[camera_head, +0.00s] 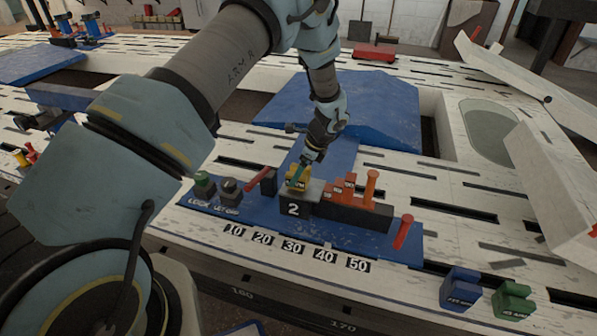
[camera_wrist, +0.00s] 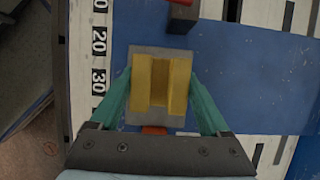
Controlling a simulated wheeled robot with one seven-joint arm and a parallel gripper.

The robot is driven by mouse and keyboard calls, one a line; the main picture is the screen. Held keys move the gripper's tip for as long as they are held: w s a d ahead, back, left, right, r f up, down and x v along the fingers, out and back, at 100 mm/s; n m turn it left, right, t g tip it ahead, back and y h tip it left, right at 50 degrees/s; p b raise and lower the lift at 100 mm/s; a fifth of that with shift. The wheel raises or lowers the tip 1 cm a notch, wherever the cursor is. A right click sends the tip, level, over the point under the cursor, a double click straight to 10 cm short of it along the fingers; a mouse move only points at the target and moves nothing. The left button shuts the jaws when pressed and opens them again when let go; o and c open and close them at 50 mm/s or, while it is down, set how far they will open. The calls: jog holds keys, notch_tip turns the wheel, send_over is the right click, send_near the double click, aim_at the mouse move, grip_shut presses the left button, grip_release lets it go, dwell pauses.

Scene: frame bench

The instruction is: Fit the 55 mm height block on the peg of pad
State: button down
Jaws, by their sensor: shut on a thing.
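My gripper (camera_head: 302,165) reaches down over the pad marked 2 (camera_head: 293,209), near the middle of the blue fixture. Its teal fingers are shut on a yellow block (camera_head: 298,184), one finger on each side in the wrist view. There, the yellow block (camera_wrist: 160,88) has a channel down its middle and covers most of the grey pad top (camera_wrist: 165,53). The peg is hidden, and I cannot tell whether the block is seated or just above the pad. The yellow block's size marking is not readable.
A blue block (camera_head: 460,289) and a green block (camera_head: 513,300) stand at the right front of the slotted bench. Orange stepped pieces (camera_head: 343,188) and an orange post (camera_head: 371,185) stand right of the pad. A red handle (camera_head: 258,179) lies left, another (camera_head: 403,232) right.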

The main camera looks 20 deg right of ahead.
jog(key=shift+f, duration=0.3)
grip_release()
jog(key=v, duration=1)
jog(key=shift+r, duration=0.4)
